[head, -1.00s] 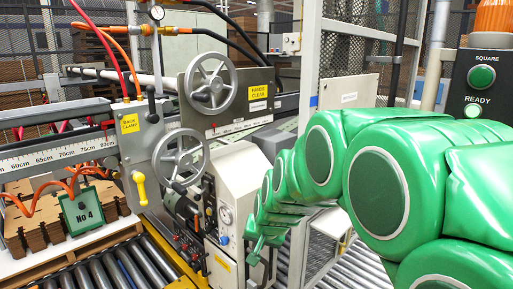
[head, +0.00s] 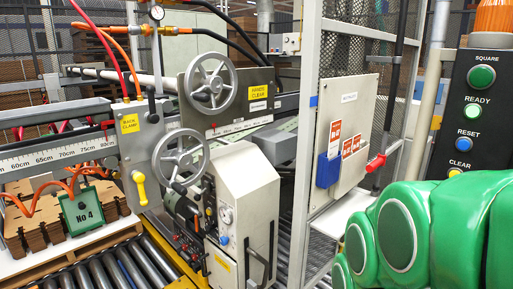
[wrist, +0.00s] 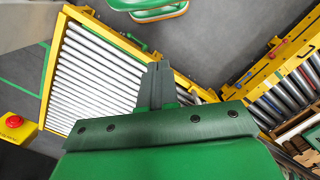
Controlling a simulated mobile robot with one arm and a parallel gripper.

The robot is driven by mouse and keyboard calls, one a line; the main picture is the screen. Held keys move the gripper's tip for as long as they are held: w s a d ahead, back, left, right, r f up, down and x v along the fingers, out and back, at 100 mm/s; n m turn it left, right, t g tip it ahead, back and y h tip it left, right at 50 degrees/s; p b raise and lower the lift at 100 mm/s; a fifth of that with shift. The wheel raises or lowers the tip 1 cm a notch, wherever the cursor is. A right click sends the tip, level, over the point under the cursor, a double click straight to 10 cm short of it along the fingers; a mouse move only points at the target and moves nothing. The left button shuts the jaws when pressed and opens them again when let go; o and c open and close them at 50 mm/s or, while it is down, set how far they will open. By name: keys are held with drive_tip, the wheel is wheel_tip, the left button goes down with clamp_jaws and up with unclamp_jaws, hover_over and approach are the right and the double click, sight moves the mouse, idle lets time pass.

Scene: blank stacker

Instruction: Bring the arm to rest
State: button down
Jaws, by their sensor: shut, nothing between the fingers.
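My green arm (head: 420,235) fills the lower right of the head view, low in front of the button panel. My gripper does not show in the head view. In the wrist view my gripper (wrist: 157,72) is shut and empty, its dark fingers together. Below the fingers lie a yellow-framed roller conveyor (wrist: 95,70) and grey floor. The fingers look apart from everything around them.
The stacker's handwheels (head: 211,82) and a grey cabinet (head: 240,190) are at the centre. In the wrist view, a red stop button (wrist: 14,121) is at the left edge.

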drive_tip(key=shift+s+d, duration=0.15)
drive_tip(key=shift+s, duration=0.35)
drive_tip(key=shift+s+d, duration=0.15)
drive_tip(key=shift+s, duration=0.35)
